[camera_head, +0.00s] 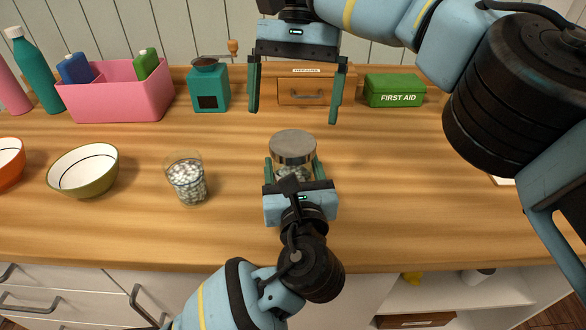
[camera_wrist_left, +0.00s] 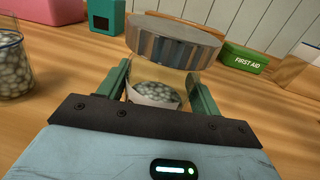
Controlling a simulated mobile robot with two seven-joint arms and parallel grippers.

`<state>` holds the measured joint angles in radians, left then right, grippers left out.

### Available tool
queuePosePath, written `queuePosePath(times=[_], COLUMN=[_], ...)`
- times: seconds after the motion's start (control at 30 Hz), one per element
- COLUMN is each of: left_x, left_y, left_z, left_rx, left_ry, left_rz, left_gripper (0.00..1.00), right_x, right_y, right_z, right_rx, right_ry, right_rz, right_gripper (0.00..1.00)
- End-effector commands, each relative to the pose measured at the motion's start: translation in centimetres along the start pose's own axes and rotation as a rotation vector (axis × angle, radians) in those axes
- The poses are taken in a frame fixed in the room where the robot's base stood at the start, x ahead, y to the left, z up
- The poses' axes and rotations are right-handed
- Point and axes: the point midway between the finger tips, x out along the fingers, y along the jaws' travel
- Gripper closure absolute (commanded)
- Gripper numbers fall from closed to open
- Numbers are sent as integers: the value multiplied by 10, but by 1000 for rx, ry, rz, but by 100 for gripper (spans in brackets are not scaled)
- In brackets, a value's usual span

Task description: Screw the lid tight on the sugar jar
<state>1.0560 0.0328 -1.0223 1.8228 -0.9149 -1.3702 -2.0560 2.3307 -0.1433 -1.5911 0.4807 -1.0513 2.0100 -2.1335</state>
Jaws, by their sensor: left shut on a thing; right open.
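The sugar jar (camera_head: 293,173) stands upright on the wooden counter, a clear jar with pale contents; it also shows in the left wrist view (camera_wrist_left: 155,92). A wide silver lid (camera_head: 293,147) sits on top of it, and also shows in the left wrist view (camera_wrist_left: 175,40). I cannot tell how tightly it sits. My left gripper (camera_head: 293,172) is shut on the jar's body from the front, one green finger on each side. My right gripper (camera_head: 296,112) is open and empty behind and above the lid, fingers pointing down and wide apart.
A glass of pale pebbles (camera_head: 187,182) stands left of the jar, with an olive bowl (camera_head: 84,171) beyond it. At the back are a pink bin (camera_head: 120,98), a teal grinder (camera_head: 209,88), a wooden drawer box (camera_head: 303,91) and a green first aid box (camera_head: 394,90). Counter right of the jar is clear.

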Motion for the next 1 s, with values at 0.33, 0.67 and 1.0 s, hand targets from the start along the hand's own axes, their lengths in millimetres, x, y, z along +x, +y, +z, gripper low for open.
queuePosePath(times=[0.33,0.67,1.0], left_x=[0,0,-34], left_y=[0,0,0], left_z=[1,0,0], left_rx=[-1,0,-3], left_ry=[-2,0,3], left_rz=[0,0,-3], left_gripper=[24,10,10], right_x=[-1,-1,-1], right_y=[0,0,0], right_z=[0,0,0], right_rx=[0,0,0], right_ry=[0,0,0], right_rz=[-1,-1,0], right_gripper=[0,0,0])
